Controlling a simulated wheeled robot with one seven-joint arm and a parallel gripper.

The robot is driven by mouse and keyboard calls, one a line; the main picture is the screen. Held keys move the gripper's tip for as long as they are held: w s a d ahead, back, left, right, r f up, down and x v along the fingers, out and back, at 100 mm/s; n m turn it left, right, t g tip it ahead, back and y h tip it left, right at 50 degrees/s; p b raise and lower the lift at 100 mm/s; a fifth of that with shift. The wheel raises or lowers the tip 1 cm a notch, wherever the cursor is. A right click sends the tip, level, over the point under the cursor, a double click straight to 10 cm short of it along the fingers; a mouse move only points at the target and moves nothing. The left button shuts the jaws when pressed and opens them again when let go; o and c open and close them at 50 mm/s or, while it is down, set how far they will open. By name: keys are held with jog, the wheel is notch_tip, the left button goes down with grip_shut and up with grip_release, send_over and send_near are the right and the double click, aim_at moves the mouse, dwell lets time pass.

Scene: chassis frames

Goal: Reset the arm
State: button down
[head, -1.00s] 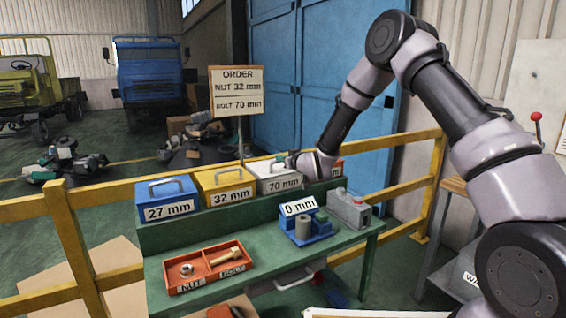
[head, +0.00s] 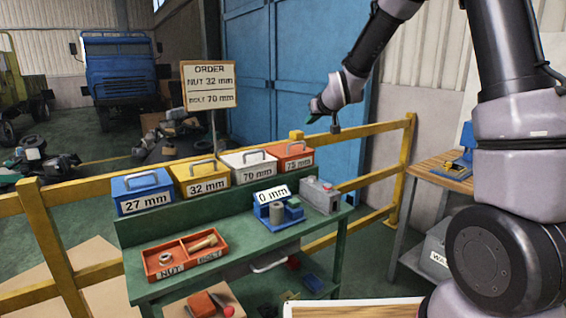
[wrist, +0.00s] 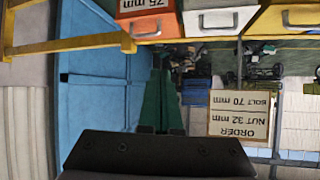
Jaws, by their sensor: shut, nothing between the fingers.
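My arm is raised at the right of the head view, bent, with its wrist above the back of the green bench. My gripper (head: 315,108) points left, above the row of labelled boxes and in front of the blue door. In the wrist view its green fingers (wrist: 158,103) are together with nothing between them. The wrist picture is upside down and shows the order sign (wrist: 239,115) ahead and the box fronts at its top edge. My gripper touches nothing that I can see.
The green bench (head: 190,284) holds the 27 mm (head: 142,193), 32 mm (head: 200,183), 70 mm (head: 248,169) and 75 mm (head: 294,161) boxes. A red tray (head: 222,254) holds a nut (head: 165,258) and a bolt (head: 203,243). A yellow rail (head: 375,130) runs behind.

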jog(key=s+d+r+m+g+h, duration=0.1)
jog(key=s+d+r+m, duration=0.1)
jog(key=s+d+r, duration=0.55)
jog(key=s+d+r+m+g+h, duration=0.1)
jog(key=s+d+r+m, duration=0.2)
jog(key=s, duration=0.7)
jog(key=s+d+m+g, duration=0.1)
jog(key=s+d, duration=0.1)
jog(key=s, duration=0.7)
jog(key=s+d+m, duration=0.1)
jog(key=s+d, duration=0.2)
jog(key=s, duration=0.7)
jog(key=shift+s+g, duration=0.3)
jog(key=shift+g, duration=0.1)
jog(key=shift+d, duration=0.1)
